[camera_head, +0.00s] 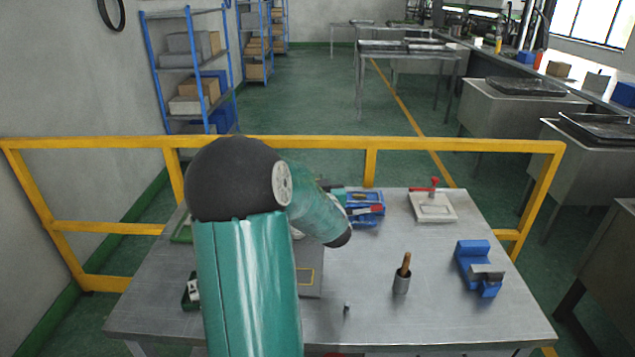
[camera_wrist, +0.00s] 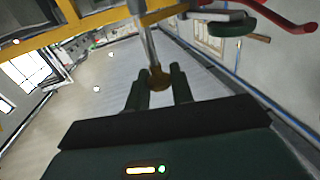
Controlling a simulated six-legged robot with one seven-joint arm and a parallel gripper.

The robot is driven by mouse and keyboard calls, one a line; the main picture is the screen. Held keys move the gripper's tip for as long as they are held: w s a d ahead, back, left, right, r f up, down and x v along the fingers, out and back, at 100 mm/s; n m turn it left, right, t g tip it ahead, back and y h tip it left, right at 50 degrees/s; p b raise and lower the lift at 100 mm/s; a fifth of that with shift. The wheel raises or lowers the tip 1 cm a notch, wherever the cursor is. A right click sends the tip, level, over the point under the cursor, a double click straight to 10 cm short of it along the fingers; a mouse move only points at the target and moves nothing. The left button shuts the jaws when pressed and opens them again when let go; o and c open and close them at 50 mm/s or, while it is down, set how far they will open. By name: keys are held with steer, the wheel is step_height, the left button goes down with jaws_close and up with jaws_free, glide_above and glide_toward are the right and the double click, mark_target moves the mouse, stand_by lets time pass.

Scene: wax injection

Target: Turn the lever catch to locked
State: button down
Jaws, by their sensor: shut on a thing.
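In the wrist view, my gripper (camera_wrist: 160,77) has its two dark fingers on either side of a brass-coloured knob. The knob sits at the end of a thin metal rod, which looks like the lever (camera_wrist: 146,42) of the catch. The gripper is shut on the lever at this knob end. The rod runs up and out of the top of the wrist view, so the catch body and its locked mark do not show there. In the head view my arm hides the gripper and the lever.
A yellow rail (camera_head: 470,146) runs behind. The front right tabletop is mostly clear.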

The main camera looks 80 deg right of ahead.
steer(key=n+t+y, duration=0.1)
steer(key=n+t, duration=0.1)
steer(key=n+t+y, duration=0.2)
steer(key=t, duration=0.1)
steer(key=shift+s+d+y, duration=0.1)
steer(key=shift+y, duration=0.2)
steer(key=shift+n+t+y, duration=1)
steer(key=shift+t+y, duration=0.1)
steer(key=shift+r+y, duration=0.1)
steer(key=shift+y, duration=0.2)
steer(key=c, duration=1.3)
jaws_free()
steer(key=shift+s+a, duration=0.35)
steer(key=shift+s, duration=0.05)
steer(key=v, duration=1.2)
steer(key=shift+s+a+f, duration=0.2)
